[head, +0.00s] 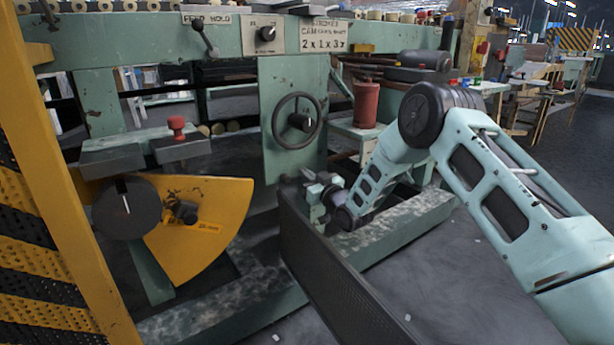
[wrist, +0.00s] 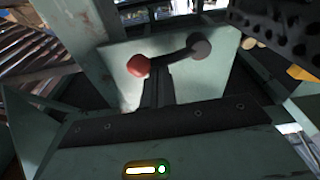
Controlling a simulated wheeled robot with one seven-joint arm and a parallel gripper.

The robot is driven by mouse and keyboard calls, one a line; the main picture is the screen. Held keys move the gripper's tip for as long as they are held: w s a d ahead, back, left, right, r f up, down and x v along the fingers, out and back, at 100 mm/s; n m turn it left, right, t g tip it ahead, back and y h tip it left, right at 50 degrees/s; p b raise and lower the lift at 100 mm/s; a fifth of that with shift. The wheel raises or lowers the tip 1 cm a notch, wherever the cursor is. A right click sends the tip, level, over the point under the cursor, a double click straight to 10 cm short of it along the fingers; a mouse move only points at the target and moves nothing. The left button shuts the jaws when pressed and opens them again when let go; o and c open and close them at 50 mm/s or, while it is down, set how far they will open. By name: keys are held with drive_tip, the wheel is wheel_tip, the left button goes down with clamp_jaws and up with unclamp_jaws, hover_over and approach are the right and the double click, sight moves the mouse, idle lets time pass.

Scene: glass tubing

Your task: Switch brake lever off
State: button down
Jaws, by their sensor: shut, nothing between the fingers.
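In the wrist view the lever has a red ball knob (wrist: 138,65) at its left end. A dark arm runs from it to a round grey hub (wrist: 200,48) on a pale green panel (wrist: 122,85). My gripper (wrist: 160,66) is shut and empty, its dark fingers pointing at the lever arm between knob and hub. The tips overlap the arm in the picture; I cannot tell whether they touch it. In the head view my gripper (head: 314,192) is low, below the handwheel. The lever cannot be made out there.
A dark perforated panel (head: 325,270) stands just in front of my gripper. A black handwheel (head: 297,121) is above it. A yellow sector plate (head: 215,215) and a yellow post (head: 45,170) are at left. A red cylinder (head: 367,103) stands behind my arm. Open floor lies at right.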

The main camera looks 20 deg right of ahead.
wheel_tip(320, 180, up, 4)
drive_tip(key=p, duration=0.2)
drive_tip(key=shift+w+r+p, duration=0.1)
drive_tip(key=shift+r+p, duration=0.15)
drive_tip(key=shift+p, duration=0.15)
drive_tip(key=p+v, duration=0.3)
drive_tip(key=v, duration=0.6)
drive_tip(key=shift+s+f, duration=0.25)
drive_tip(key=shift+f, duration=0.1)
drive_tip(key=s+a+r+g+p, duration=0.25)
drive_tip(key=a+r+g, duration=0.2)
drive_tip(key=a, duration=0.45)
drive_tip(key=s+a+r+n+g+h, duration=0.1)
drive_tip(key=s+a+r+g, duration=0.15)
drive_tip(key=s, duration=0.35)
drive_tip(key=s+a+r+g, duration=0.2)
drive_tip(key=s+a+g, duration=0.15)
drive_tip(key=s, duration=0.25)
drive_tip(key=s+d+r+n+g+h+p, duration=0.1)
drive_tip(key=s+r+g+h+p, duration=0.2)
drive_tip(key=s, duration=1.4)
drive_tip(key=s+d+r+n+g+h+p, duration=0.15)
drive_tip(key=s+r+g, duration=0.3)
drive_tip(key=s, duration=1.15)
wheel_tip(320, 180, up, 36)
drive_tip(key=p, duration=3.7)
drive_tip(key=shift+g, duration=0.3)
